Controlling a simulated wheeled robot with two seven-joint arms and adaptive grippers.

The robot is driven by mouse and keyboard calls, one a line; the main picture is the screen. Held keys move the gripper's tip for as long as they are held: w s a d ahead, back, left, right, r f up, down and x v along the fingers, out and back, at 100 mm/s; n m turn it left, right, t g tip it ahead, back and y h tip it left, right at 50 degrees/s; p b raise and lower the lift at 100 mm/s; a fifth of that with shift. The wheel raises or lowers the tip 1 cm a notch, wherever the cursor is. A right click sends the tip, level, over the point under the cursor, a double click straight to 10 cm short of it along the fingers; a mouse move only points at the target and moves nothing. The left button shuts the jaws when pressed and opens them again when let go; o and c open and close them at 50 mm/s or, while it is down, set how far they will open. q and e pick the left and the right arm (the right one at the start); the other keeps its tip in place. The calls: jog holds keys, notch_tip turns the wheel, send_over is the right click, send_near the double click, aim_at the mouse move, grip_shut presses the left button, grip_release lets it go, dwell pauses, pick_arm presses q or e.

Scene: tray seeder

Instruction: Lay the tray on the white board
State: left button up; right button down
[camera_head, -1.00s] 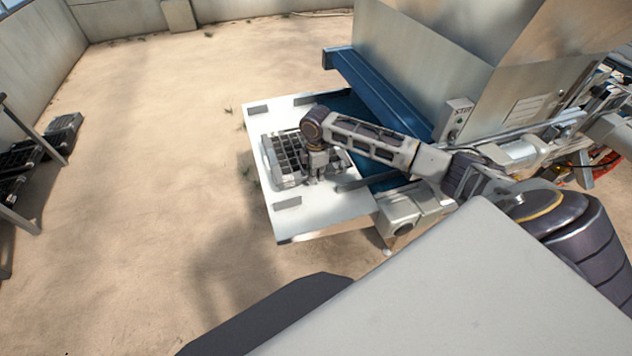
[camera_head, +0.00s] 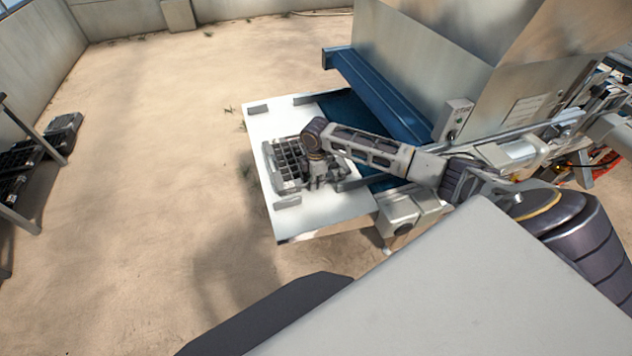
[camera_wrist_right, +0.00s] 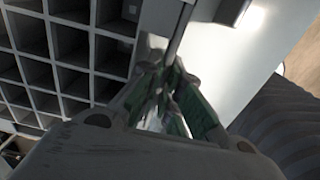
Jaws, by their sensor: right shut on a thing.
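The tray (camera_head: 283,183) is grey with dark square cells. In the head view it is over the near part of the white board (camera_head: 262,122); whether it rests fully flat on the board I cannot tell. My right gripper (camera_head: 320,182) reaches down at the tray's right side and is shut on it, with the arm hiding part of the tray. In the right wrist view the tray's cells (camera_wrist_right: 72,45) fill the left side, and the gripper's green-padded fingers (camera_wrist_right: 165,105) are together at its edge. My left gripper is not in view.
Grey guide blocks (camera_head: 287,202) stand on the board. A blue belt (camera_head: 345,108) and the metal seeder housing (camera_head: 420,55) lie to the right. A rack with dark trays (camera_head: 20,160) stands at far left. The sandy floor between is clear.

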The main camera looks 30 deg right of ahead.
jog(key=shift+f, duration=0.1)
jog(key=c, duration=1.6)
grip_release()
jog(key=shift+c, duration=0.2)
notch_tip(320, 180, up, 12)
